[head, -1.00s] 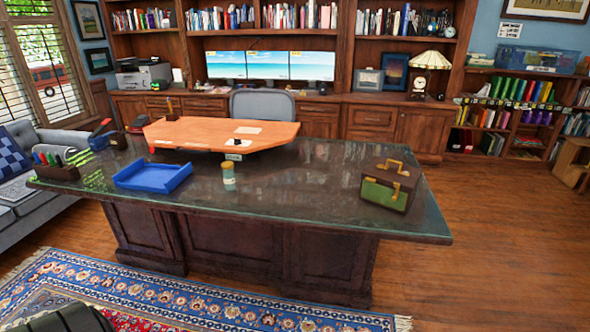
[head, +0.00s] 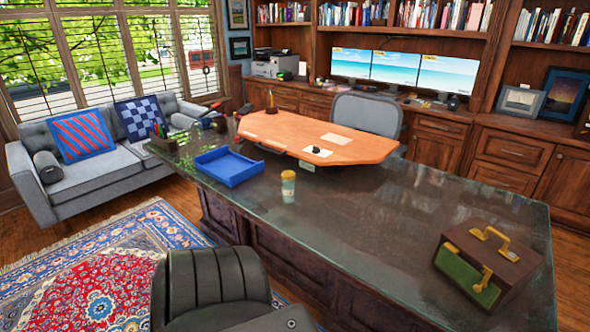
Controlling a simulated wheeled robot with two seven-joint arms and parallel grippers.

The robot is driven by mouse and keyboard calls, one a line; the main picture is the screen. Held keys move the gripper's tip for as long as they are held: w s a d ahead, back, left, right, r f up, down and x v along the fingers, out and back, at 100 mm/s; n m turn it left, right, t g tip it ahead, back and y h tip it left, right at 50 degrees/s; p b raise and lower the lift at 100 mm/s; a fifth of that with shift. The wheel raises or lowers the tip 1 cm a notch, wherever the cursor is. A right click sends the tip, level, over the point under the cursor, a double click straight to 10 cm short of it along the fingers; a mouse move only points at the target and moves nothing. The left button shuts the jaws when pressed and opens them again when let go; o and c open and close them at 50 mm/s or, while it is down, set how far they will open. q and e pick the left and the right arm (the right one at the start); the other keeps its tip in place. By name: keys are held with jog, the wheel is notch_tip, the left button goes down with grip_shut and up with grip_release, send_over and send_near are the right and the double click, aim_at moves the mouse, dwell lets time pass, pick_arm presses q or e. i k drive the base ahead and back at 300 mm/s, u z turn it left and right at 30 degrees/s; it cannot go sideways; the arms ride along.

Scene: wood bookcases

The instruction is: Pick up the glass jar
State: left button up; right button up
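A small glass jar (head: 288,187) with a tan lid and a pale greenish body stands upright on the dark glossy desk top (head: 370,225). It is near the desk's front edge, to the right of a blue tray (head: 228,168). Nothing touches it. Neither of my grippers shows in the head view.
A brown and green box with brass handles (head: 488,262) sits at the desk's right end. An orange raised desktop (head: 300,135) stands behind the jar. A black chair (head: 215,285) is in front of the desk at the bottom. A grey sofa (head: 90,165) stands left; a patterned rug (head: 110,260) covers the floor.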

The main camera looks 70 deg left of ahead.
aim_at(289, 187)
jog(key=u, duration=0.55)
jog(key=i, duration=0.8)
jog(key=u, duration=0.9)
